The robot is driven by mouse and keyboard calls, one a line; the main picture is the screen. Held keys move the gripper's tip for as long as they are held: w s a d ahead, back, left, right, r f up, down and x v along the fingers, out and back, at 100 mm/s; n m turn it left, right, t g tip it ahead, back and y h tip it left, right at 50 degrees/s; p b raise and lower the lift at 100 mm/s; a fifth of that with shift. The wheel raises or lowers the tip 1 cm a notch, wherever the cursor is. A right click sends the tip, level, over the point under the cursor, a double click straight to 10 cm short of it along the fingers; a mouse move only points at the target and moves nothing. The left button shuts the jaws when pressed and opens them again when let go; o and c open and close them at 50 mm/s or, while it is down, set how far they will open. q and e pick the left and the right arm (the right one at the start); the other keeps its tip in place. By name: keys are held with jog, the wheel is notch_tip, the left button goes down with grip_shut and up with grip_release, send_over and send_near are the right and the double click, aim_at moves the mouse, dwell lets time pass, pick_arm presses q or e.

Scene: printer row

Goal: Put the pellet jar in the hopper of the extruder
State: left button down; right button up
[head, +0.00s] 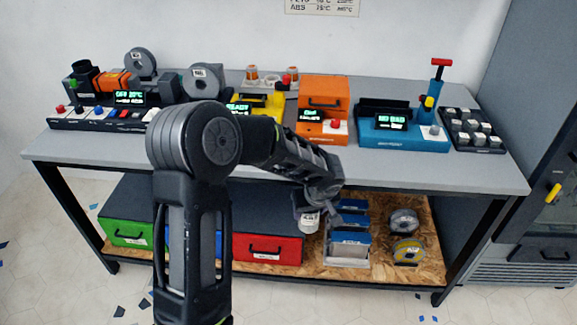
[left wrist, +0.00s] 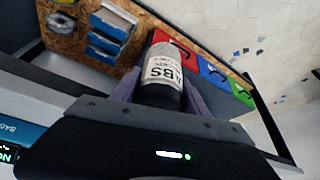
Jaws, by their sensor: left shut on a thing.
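My left gripper (head: 316,200) is shut on the pellet jar (head: 309,222), held in front of the table, below the top's front edge. The extruder (head: 118,98) stands at the left end of the table top, with an orange part and a display reading OFF 20°C. Its black hopper (head: 83,74) is at its left end, well away from the jar; its inside is not clear. My right gripper is not in view.
The table top (head: 440,172) carries a yellow machine (head: 262,103), an orange box (head: 322,97), a blue machine (head: 400,125) and a dark tray (head: 472,130). Green (head: 127,230) and red (head: 268,248) drawers, blue-topped boxes and spools stand on the lower shelf. A cabinet is at right.

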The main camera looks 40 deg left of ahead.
pick_arm(q)
jog(key=s+d+f+m+t+h+b, duration=0.1)
jog(key=s+d+f+m+b, duration=0.2)
jog(key=s+d+f, duration=0.6)
jog(key=d+f, duration=0.3)
jog(key=shift+s+d+m, duration=0.15)
jog(key=shift+d+m, duration=0.15)
jog(key=shift+m, duration=0.1)
jog(key=shift+a, duration=0.1)
